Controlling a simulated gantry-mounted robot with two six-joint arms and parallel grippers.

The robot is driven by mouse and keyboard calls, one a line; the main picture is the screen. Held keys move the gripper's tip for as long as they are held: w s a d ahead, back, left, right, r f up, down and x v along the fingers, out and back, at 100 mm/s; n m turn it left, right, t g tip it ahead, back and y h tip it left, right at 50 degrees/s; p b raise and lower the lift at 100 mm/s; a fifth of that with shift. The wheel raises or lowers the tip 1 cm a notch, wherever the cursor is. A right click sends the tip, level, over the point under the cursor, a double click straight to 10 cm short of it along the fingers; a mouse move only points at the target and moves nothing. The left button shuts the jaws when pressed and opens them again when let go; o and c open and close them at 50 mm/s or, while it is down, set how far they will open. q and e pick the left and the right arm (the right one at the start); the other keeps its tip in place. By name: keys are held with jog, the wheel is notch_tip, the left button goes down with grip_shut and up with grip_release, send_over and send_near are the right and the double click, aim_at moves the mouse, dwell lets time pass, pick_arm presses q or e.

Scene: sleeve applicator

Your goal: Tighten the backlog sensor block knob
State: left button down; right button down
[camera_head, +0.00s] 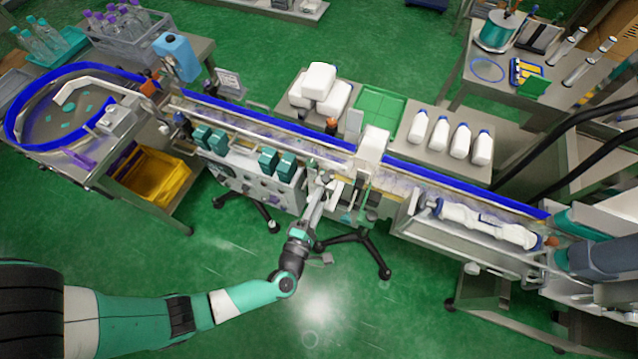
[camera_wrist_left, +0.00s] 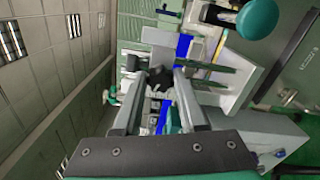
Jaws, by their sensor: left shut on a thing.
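My left gripper (camera_head: 325,181) reaches up from the front to the middle of the conveyor line, beside the white block-like housing (camera_head: 374,143). In the left wrist view its two long pale fingers (camera_wrist_left: 160,88) are shut on a small dark part between their tips, which looks like the knob (camera_wrist_left: 161,80). The knob is small and partly hidden by the fingers. In the head view the knob cannot be made out behind the gripper. I cannot tell how far it is turned. My right gripper is not made out in these views.
The conveyor with blue rails (camera_head: 455,181) runs behind the gripper. Teal units (camera_head: 277,162) stand on the cabinet to its left. White bottles (camera_head: 459,141) and a green tray (camera_head: 379,106) are behind the line. A yellow bin (camera_head: 158,178) stands at left. The floor in front is clear.

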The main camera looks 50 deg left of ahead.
pick_arm(q)
jog(key=m+p, duration=0.4)
jog(key=m, duration=0.9)
jog(key=shift+m+p, duration=0.3)
dwell(0.3)
jog(key=shift+c, duration=2.3)
grip_release()
